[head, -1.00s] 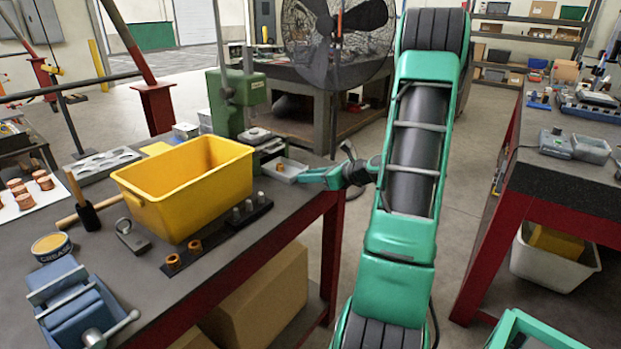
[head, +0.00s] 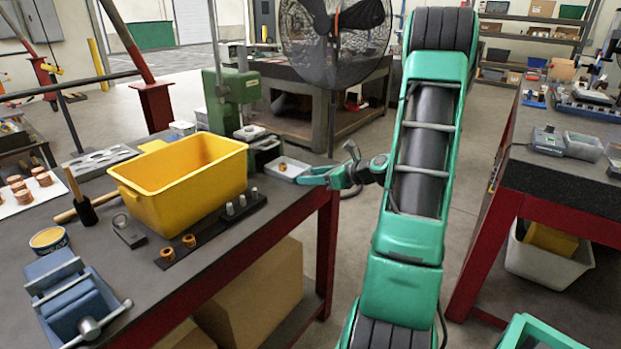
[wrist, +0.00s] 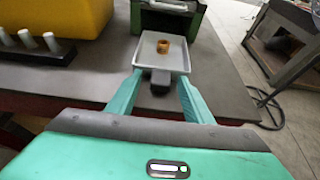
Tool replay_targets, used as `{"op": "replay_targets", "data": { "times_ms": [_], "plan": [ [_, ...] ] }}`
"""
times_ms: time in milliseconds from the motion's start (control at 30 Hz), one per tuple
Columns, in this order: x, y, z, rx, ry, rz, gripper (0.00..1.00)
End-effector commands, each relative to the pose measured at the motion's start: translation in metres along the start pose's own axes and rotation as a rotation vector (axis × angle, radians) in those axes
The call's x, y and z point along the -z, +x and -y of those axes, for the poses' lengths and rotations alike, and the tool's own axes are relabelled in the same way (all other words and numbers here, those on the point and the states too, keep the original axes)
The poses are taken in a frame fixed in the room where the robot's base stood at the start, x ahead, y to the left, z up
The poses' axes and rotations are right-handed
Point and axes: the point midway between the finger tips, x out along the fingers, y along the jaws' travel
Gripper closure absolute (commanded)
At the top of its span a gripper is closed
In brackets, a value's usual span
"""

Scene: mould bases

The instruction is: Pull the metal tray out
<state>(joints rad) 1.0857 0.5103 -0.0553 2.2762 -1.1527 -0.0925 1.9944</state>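The metal tray (wrist: 162,53) is a small, shallow grey tray on the table top, with a brass-coloured ring (wrist: 163,46) in it. In the head view the tray (head: 283,166) sits near the table's right edge, in front of the green press. A dark handle (wrist: 160,77) sticks out of the tray's near side towards me. My gripper (wrist: 160,80) is open, its two green fingers on either side of the handle with gaps showing. In the head view my gripper (head: 312,176) reaches the tray from the right.
A yellow bin (head: 185,185) and a black strip with pegs (head: 215,230) stand left of the tray. The green press (head: 230,100) is behind it. The floor right of the table edge is clear around my arm. A second red-legged table (head: 560,190) stands at right.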

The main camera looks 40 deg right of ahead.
Motion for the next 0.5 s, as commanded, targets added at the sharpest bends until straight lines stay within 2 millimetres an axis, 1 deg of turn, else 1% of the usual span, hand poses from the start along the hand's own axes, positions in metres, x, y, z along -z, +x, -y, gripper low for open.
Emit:
{"op": "replay_targets", "data": {
  "times_ms": [167, 267, 367, 500],
  "plan": [
    [0.000, -0.003, 0.000, 0.000, 0.000, 0.000, 0.54],
    [0.000, -0.011, 0.001, 0.002, 0.001, 0.001, 0.54],
    [0.000, -0.027, 0.001, 0.004, 0.000, 0.000, 0.54],
    [0.000, -0.054, 0.001, 0.005, 0.000, 0.000, 0.54]
  ]
}}
